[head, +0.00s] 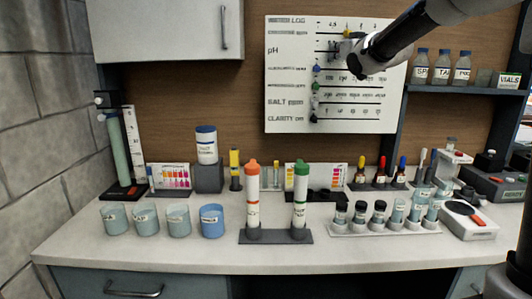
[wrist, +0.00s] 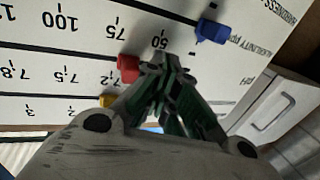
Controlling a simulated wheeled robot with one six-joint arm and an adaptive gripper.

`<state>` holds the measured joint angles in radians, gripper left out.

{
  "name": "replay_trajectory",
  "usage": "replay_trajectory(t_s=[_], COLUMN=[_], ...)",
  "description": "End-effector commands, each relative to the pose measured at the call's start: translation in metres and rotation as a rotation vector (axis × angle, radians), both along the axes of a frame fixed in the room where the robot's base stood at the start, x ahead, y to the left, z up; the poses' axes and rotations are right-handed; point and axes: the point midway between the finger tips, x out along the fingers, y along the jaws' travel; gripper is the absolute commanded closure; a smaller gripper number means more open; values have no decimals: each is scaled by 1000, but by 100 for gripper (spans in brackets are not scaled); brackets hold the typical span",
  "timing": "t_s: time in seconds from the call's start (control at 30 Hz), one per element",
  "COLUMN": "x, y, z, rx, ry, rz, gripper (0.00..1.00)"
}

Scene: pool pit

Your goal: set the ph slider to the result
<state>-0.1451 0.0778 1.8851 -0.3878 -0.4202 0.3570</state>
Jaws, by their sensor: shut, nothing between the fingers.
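The log board (head: 290,100) hangs on the back wall, with a pH row near its top. In the wrist view the board (wrist: 35,52) appears turned around. A red slider (wrist: 128,68) sits on the pH line near the lower numbers; 7.5 and 7.8 are legible to its left. My gripper (wrist: 166,60) is shut and empty, its fingertips close beside the red slider on its right; I cannot tell whether they touch. In the head view my gripper (head: 339,47) is at the board's upper middle and hides the red slider.
A yellow slider (head: 347,34) sits on the row above pH and a blue slider (head: 316,68) on the row below, both near my gripper. Several bottles (head: 440,66) stand on the right shelf. Testing gear crowds the counter (head: 120,243) below.

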Motion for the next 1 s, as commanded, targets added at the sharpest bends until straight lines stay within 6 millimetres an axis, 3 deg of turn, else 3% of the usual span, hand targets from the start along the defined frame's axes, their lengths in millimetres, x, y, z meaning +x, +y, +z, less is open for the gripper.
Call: replay_trajectory(t_s=[0.5, 1.0], x=[0, 0], y=[-21, -4], z=[0, 0], rx=[0, 0], ry=[0, 0], rz=[-1, 1], gripper=[100, 100])
